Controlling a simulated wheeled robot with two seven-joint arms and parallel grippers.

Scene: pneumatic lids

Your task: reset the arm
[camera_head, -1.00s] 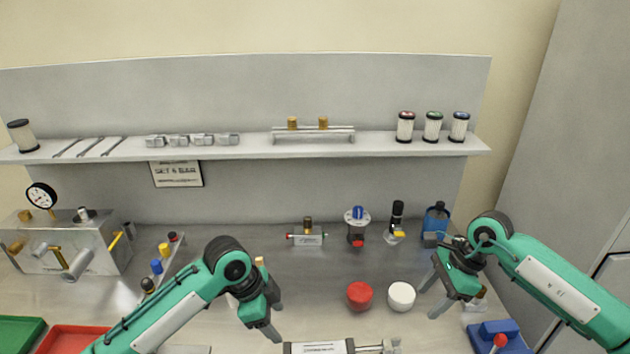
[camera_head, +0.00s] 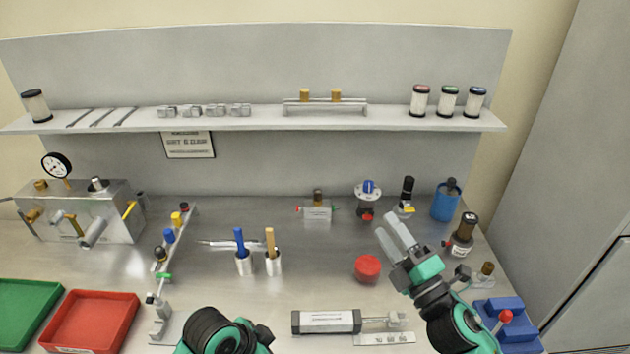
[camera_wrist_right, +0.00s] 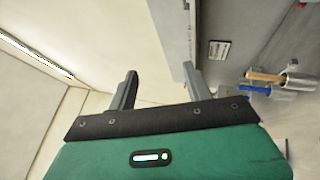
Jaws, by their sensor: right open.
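My right gripper (camera_head: 393,235) is open and empty in the head view, raised above the right half of the bench, its fingers pointing up and to the left. In the right wrist view its two fingers (camera_wrist_right: 157,85) stand apart with nothing between them. The red round lid (camera_head: 367,269) lies on the bench just left of the right gripper. No white lid shows; the right gripper covers that area. My left arm (camera_head: 222,335) shows only at the bottom edge, and its fingers are out of view.
A cylinder (camera_head: 327,322) lies at the front middle. A blue block with a red knob (camera_head: 503,318) and a dark bottle (camera_head: 463,235) stand at right. Red (camera_head: 90,320) and green (camera_head: 25,308) trays lie at left. Two cups with blue and wooden handles (camera_head: 258,262) stand mid-bench.

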